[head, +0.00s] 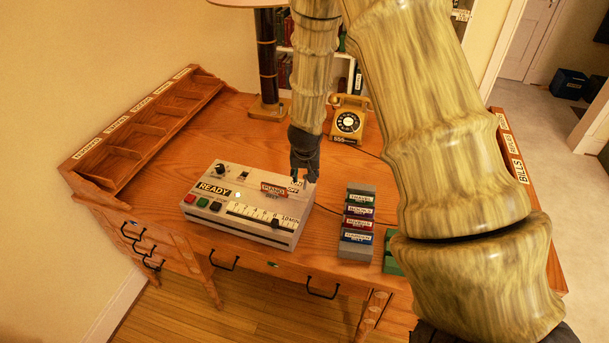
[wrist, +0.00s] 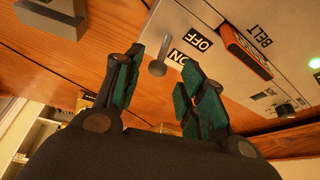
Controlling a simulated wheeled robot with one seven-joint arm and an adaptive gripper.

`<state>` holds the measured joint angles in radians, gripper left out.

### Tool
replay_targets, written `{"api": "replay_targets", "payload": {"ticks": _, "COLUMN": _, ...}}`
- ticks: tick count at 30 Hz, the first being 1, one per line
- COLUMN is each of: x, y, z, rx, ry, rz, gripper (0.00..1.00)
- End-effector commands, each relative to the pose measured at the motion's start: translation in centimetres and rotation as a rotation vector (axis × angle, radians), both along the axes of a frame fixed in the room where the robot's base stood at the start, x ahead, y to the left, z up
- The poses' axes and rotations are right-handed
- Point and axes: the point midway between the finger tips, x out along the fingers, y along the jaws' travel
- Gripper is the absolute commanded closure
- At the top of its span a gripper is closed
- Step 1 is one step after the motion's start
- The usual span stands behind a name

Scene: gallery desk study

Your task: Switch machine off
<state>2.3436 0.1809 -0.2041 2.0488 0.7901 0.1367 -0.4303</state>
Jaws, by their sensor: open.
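The machine (head: 262,232) is a pale grey box on the desk, with a "READY" label, coloured buttons, a slider scale and a red belt cartridge (wrist: 245,50) in its top. Its metal toggle lever (wrist: 159,62) shows in the wrist view beside "ON" and "OFF" labels; which label it is set to I cannot tell. A green light (wrist: 314,63) glows on the panel. My gripper (head: 304,178) points down at the machine's back right corner and hides the lever in the head view. In the wrist view my gripper (wrist: 164,64) is open, fingertips either side of the lever, without clear contact.
A rack of labelled belt cartridges (head: 357,222) stands right of the machine, with a green object (head: 392,262) beside it. A yellow telephone (head: 349,118) and a lamp (head: 266,65) stand behind. A pigeonhole shelf (head: 140,125) lines the left edge. The desk (head: 215,135) behind the machine is clear.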

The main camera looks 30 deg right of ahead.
Motion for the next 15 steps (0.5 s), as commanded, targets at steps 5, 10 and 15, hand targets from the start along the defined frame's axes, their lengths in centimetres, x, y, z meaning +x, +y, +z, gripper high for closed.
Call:
{"api": "replay_targets", "payload": {"ticks": 5, "x": 0.6, "y": -0.4, "z": -1.7, "rx": 0.002, "ry": 0.001, "rz": -0.001, "gripper": 0.6}}
{"api": "replay_targets", "payload": {"ticks": 10, "x": 1.0, "y": -0.5, "z": -2.7, "rx": 0.002, "ry": 0.001, "rz": 0.0, "gripper": 0.6}}
{"api": "replay_targets", "payload": {"ticks": 15, "x": 1.1, "y": -0.5, "z": -3.0, "rx": 0.002, "ry": 0.0, "rz": 0.002, "gripper": 0.6}}
